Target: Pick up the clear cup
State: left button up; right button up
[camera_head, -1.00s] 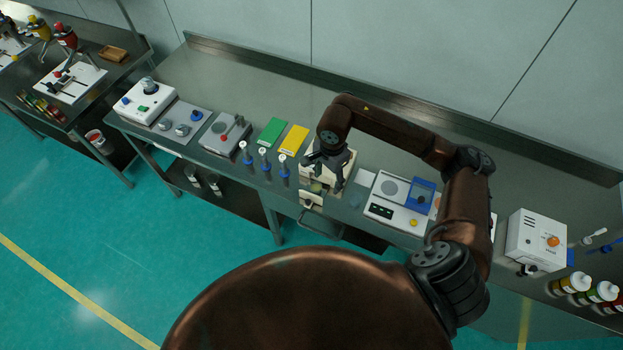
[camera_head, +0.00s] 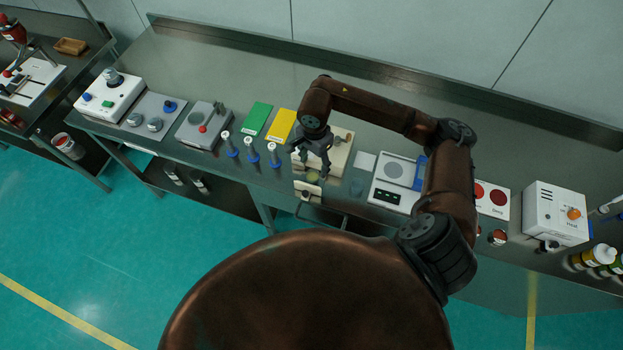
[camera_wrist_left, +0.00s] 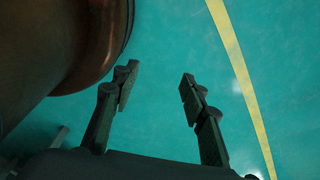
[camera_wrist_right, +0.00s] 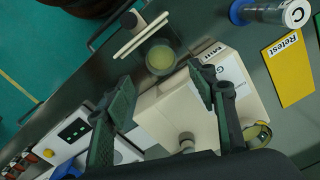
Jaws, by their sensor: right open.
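The clear cup (camera_wrist_right: 160,58) is a round see-through container with pale yellowish contents. It stands by the front of the beige machine (camera_wrist_right: 172,112). In the head view it shows small and greenish (camera_head: 313,179) below my right gripper (camera_head: 314,166). In the right wrist view, my right gripper (camera_wrist_right: 164,80) is open and empty, its fingertips on either side of the line to the cup; I cannot tell their height above it. My left gripper (camera_wrist_left: 158,76) is open and empty over the teal floor, away from the bench.
A white scale (camera_head: 394,180) stands right of the machine, partly behind my arm. A white box (camera_head: 556,214) stands further right.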

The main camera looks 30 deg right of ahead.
aim_at(313, 179)
notch_tip(313, 179, down, 3)
jog(key=shift+a+r+p, duration=0.1)
jog(key=shift+r+p, duration=0.05)
jog(key=shift+p, duration=0.15)
notch_tip(313, 179, down, 5)
jog(key=shift+a+r+p, duration=0.1)
jog(key=shift+p, duration=0.5)
pick_arm(q)
jog(key=shift+w+r, duration=0.35)
jog(key=shift+r, duration=0.55)
pick_arm(e)
jog(key=shift+c, duration=0.3)
jog(key=c, duration=0.6)
pick_arm(q)
jog(key=shift+w, duration=0.3)
pick_arm(e)
jog(key=c, duration=0.5)
